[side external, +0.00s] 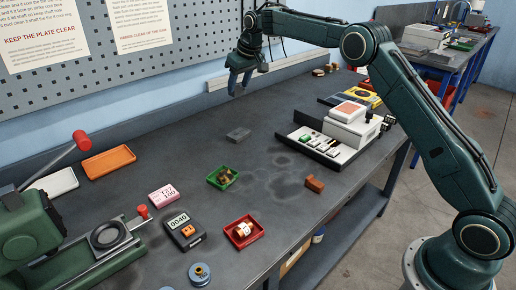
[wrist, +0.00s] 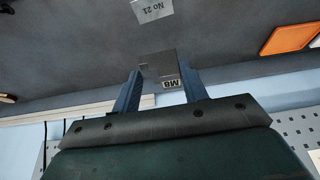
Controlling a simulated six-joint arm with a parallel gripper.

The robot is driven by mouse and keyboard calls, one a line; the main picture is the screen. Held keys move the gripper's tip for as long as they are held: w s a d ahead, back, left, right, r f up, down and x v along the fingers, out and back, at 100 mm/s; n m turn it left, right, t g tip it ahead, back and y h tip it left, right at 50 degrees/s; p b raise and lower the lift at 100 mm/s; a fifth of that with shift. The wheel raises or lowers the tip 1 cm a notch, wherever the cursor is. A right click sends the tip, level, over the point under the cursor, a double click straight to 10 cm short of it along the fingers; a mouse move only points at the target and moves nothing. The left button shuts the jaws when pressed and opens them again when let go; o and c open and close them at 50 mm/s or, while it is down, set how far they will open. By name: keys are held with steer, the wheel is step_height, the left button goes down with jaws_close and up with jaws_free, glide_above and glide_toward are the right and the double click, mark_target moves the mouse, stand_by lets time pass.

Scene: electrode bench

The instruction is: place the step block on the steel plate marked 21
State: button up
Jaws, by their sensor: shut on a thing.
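My gripper (side external: 238,88) is above the far part of the bench, near the wall, with its fingers pointing down. In the wrist view, my gripper (wrist: 161,88) is shut on the grey step block (wrist: 158,64), which carries a white label reading M8. The block is hard to make out between the fingers in the side view. The steel plate marked No 21 (wrist: 152,10) lies flat on the bench, apart from the block, at the top edge of the wrist view. In the side view the plate (side external: 239,134) is grey, bare on top and nearer the camera than my gripper.
A green tray (side external: 211,181) with small parts lies in front of the plate. A white instrument (side external: 350,127) stands to its right and a brown block (side external: 315,184) lies front right. An orange tray (side external: 108,162) is left. The bench around the plate is clear.

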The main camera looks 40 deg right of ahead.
steer(key=shift+f, duration=7.05)
steer(key=shift+f, duration=0.15)
steer(key=o, duration=1.2)
steer(key=v, duration=1.2)
